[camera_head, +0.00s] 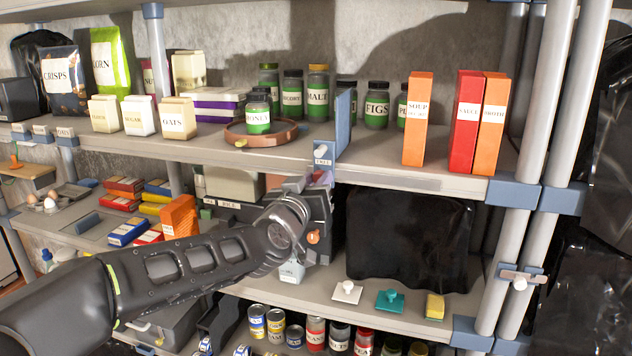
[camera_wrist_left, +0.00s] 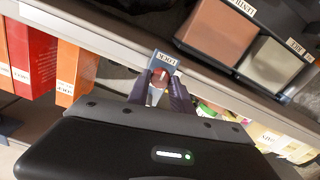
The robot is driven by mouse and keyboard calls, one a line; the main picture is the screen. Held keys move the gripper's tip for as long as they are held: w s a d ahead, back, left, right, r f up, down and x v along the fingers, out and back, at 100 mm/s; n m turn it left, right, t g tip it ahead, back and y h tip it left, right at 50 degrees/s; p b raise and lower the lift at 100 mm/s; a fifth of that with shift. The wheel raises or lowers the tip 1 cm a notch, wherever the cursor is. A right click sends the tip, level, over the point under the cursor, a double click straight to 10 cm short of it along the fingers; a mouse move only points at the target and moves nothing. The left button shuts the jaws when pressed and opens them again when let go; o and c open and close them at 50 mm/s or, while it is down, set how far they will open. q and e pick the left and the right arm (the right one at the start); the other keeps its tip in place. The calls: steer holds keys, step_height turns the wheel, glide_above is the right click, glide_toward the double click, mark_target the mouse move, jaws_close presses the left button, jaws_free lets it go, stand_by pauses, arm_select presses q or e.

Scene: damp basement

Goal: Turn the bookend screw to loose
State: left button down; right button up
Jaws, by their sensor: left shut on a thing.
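The blue bookend (camera_head: 345,122) stands upright on the upper shelf, its clamp at the shelf's front edge. A small white label on the clamp (camera_head: 322,155) has lettering too small to read surely; a label plate (camera_wrist_left: 164,62) also shows in the left wrist view. My left gripper (camera_head: 318,180) is just below the clamp, at the shelf's front edge. In the left wrist view its two purple-grey fingers are shut on the small reddish screw (camera_wrist_left: 158,85), which they partly cover. My right gripper is in neither view.
Jars, including a honey jar (camera_head: 258,112) on a round wooden tray (camera_head: 285,138), stand left of the bookend. Orange (camera_head: 418,120) and red (camera_head: 466,122) boxes stand to its right. A dark covered block (camera_head: 410,240) sits below the shelf. Grey posts (camera_head: 548,110) bound the right side.

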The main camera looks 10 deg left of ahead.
arm_select(q)
steer(key=n+b, duration=0.4)
steer(key=n, duration=0.4)
steer(key=shift+a+f+b, duration=0.1)
steer(key=shift+f+b, duration=0.05)
steer(key=shift+b, duration=0.25)
steer(key=n+b, duration=0.5)
steer(key=n, duration=0.9)
steer(key=n+b, duration=0.4)
steer(key=n, duration=0.9)
steer(key=shift+f+n+b, duration=0.2)
steer(key=shift+n+b, duration=0.2)
